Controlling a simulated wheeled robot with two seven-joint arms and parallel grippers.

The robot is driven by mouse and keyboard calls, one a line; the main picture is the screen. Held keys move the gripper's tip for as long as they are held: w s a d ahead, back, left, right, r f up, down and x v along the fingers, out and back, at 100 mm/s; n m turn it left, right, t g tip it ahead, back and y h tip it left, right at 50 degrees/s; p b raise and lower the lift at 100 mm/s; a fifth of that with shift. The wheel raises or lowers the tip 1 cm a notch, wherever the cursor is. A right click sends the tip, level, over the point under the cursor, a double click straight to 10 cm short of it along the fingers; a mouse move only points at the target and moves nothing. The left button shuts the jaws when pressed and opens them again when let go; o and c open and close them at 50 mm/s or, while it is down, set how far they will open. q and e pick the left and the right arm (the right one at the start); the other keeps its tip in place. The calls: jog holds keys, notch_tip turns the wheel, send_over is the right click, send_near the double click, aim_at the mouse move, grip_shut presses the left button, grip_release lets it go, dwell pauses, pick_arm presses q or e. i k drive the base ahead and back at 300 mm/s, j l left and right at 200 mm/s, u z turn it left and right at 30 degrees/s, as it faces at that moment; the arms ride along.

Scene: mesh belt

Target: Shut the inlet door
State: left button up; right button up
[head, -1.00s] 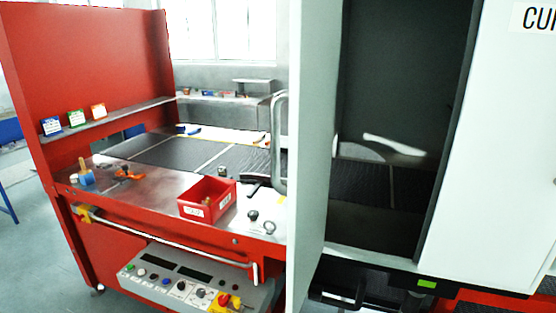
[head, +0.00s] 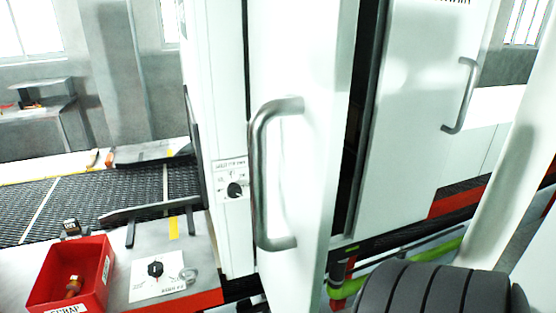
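The white door (head: 312,130) with a thick vertical bar handle (head: 262,175) stands in the middle of the head view. It appears ajar, its edge towards me. A narrow dark gap (head: 366,110) shows to its right, between it and the white machine front (head: 410,120). Neither gripper shows. A dark ribbed part and a white link at the lower right look like my own arm; its hand is out of view, and nothing of mine is seen touching the handle.
A red scrap box (head: 75,275) and a small panel with a black knob (head: 156,270) are on the bench at the lower left. The mesh belt (head: 90,200) runs behind them. A second handle (head: 462,95) is on the machine front at right.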

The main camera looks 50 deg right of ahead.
aim_at(301, 52)
jog(key=j+z, duration=0.1)
jog(key=z, duration=1.45)
